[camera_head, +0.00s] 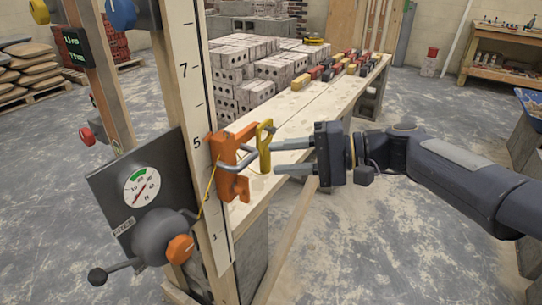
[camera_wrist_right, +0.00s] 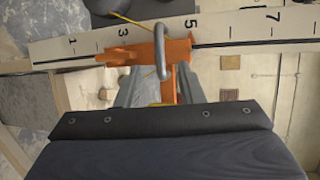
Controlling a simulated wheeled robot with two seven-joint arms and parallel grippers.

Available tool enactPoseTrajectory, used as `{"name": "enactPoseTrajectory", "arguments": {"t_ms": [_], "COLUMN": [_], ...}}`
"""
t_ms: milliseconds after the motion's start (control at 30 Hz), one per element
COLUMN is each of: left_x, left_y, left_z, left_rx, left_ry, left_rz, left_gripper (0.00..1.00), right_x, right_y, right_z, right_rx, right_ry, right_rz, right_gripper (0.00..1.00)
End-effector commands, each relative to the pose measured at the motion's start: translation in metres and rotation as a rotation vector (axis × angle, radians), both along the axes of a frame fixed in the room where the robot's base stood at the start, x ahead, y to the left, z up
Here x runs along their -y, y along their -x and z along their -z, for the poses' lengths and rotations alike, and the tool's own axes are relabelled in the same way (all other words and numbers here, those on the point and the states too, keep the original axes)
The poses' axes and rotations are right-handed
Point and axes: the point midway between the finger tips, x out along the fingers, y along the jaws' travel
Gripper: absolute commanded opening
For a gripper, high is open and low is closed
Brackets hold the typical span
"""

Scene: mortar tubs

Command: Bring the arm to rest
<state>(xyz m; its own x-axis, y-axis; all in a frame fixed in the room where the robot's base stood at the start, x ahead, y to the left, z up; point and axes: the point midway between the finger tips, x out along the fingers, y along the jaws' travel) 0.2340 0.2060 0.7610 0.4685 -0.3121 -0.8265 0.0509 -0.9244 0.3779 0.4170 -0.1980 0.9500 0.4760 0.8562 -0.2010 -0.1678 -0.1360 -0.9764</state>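My right gripper (camera_head: 275,157) reaches in from the right. Its two fingers are apart, with their tips close to a yellow piece (camera_head: 265,132) and a bent metal loop (camera_head: 236,160) on an orange bracket (camera_head: 228,183). In the right wrist view the fingers (camera_wrist_right: 157,88) also stand apart, with the orange bracket (camera_wrist_right: 178,50) and the metal loop (camera_wrist_right: 159,50) ahead and between them. I cannot tell whether the fingers touch the yellow piece. The bracket sits at a numbered upright scale (camera_head: 193,90). My left gripper is not in view.
A gauge box (camera_head: 140,190) with a grey knob and an orange knob (camera_head: 180,249) stands left of the bracket. A wooden bench (camera_head: 300,115) holding small coloured blocks runs behind the gripper. Stacked grey blocks (camera_head: 240,95) stand beyond. Floor (camera_head: 390,250) below the right arm is open.

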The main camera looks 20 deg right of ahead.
Motion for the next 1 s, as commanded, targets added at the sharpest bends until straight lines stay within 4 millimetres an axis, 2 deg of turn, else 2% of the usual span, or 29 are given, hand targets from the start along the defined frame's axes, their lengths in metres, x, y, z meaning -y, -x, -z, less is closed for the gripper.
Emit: {"name": "enactPoseTrajectory", "arguments": {"t_ms": [433, 567, 667, 767, 900, 1000], "left_x": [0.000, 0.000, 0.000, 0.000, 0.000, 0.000], "left_y": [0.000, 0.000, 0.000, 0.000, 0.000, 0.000], "left_z": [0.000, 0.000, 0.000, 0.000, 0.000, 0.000], "left_rx": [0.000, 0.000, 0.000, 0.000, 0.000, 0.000], "left_ry": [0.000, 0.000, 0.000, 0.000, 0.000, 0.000], "left_rz": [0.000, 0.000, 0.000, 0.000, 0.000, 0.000], "left_gripper": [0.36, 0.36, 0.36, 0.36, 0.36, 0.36], "right_x": [0.001, -0.006, -0.017, -0.023, -0.017, -0.010], "right_y": [0.001, 0.014, 0.046, 0.087, 0.133, 0.156], "right_z": [0.000, 0.009, 0.035, 0.073, 0.122, 0.149], "right_rx": [0.000, -0.010, -0.029, -0.040, -0.019, 0.013], "right_ry": [0.000, 0.055, 0.198, 0.397, 0.653, 0.804], "right_rz": [-0.001, -0.011, -0.032, -0.052, -0.071, -0.077], "right_gripper": [0.34, 0.34, 0.34, 0.34, 0.34, 0.34]}}
